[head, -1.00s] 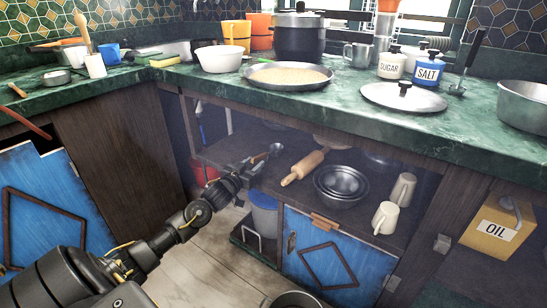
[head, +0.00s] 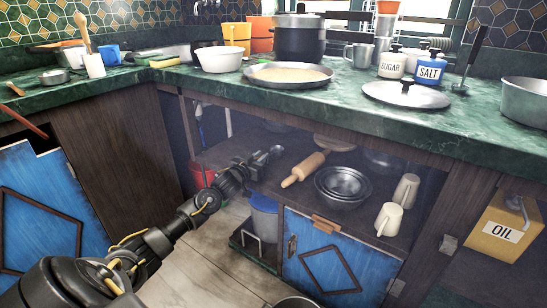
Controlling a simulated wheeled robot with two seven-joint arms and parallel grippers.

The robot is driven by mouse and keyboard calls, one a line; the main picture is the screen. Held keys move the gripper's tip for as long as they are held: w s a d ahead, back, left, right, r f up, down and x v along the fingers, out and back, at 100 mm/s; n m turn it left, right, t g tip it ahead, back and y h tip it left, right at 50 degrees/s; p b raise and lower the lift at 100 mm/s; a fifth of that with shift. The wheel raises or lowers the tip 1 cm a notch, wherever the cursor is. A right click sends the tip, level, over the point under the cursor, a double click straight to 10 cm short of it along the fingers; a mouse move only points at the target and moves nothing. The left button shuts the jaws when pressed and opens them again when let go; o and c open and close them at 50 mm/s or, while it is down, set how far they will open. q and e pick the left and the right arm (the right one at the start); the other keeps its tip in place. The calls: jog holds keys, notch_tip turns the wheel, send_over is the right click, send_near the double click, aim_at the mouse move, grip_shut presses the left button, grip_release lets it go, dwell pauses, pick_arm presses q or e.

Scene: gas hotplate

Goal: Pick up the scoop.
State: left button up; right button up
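The scoop (head: 276,151), a small metal bowl shape, lies on the open shelf under the counter, left of the rolling pin. My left arm reaches in from the lower left, and my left gripper (head: 257,162) is at the shelf, right by the scoop on its handle side. The handle is mostly hidden by the gripper. The fingers are small and dark here, so I cannot tell whether they are open or closed on the handle. My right gripper is out of view.
The rolling pin (head: 304,169), stacked metal bowls (head: 342,184) and two cream mugs (head: 389,219) stand on the same shelf to the right. The counter edge (head: 300,110) overhangs the shelf. A blue cabinet door (head: 335,265) and a grey-blue bin (head: 264,218) are below.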

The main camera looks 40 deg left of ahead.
pick_arm(q)
grip_shut()
jog(key=shift+r, duration=0.15)
